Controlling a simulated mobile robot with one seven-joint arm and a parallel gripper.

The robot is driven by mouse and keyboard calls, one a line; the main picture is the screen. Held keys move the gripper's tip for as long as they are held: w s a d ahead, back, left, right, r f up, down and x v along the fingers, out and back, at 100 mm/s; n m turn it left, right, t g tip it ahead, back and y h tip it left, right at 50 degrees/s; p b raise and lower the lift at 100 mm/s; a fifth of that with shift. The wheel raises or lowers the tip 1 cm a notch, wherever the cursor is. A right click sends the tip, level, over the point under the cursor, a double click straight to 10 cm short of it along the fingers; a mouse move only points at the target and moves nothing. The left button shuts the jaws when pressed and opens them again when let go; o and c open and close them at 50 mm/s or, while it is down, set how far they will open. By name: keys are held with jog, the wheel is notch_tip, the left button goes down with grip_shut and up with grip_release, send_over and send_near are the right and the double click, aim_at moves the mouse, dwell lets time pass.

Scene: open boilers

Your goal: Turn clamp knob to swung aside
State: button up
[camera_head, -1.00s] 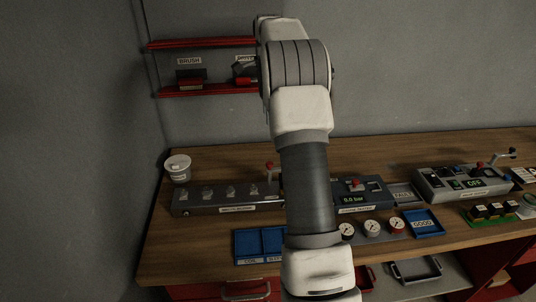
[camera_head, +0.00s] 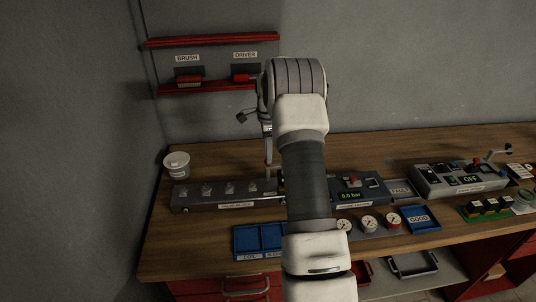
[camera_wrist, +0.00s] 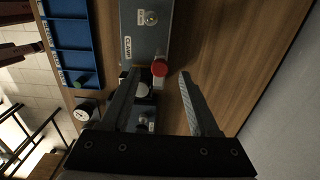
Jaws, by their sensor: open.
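The red clamp knob (camera_wrist: 159,69) shows in the wrist view at the edge of the grey fixture (camera_wrist: 148,38), beside its CLAMP label (camera_wrist: 127,47). My gripper (camera_wrist: 158,73) is open and empty. Its fingertips lie to either side of the knob in the picture, with the right finger a little apart from it; I cannot tell whether they reach its depth. In the head view my gripper (camera_head: 268,150) points down over the right part of the long grey fixture (camera_head: 215,193). The knob is not clearly visible there.
A test box (camera_head: 352,199) and gauges (camera_head: 369,223) are to the right. The red shelf (camera_head: 210,88) is on the wall behind.

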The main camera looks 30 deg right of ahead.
jog(key=shift+f, duration=1.1)
grip_shut()
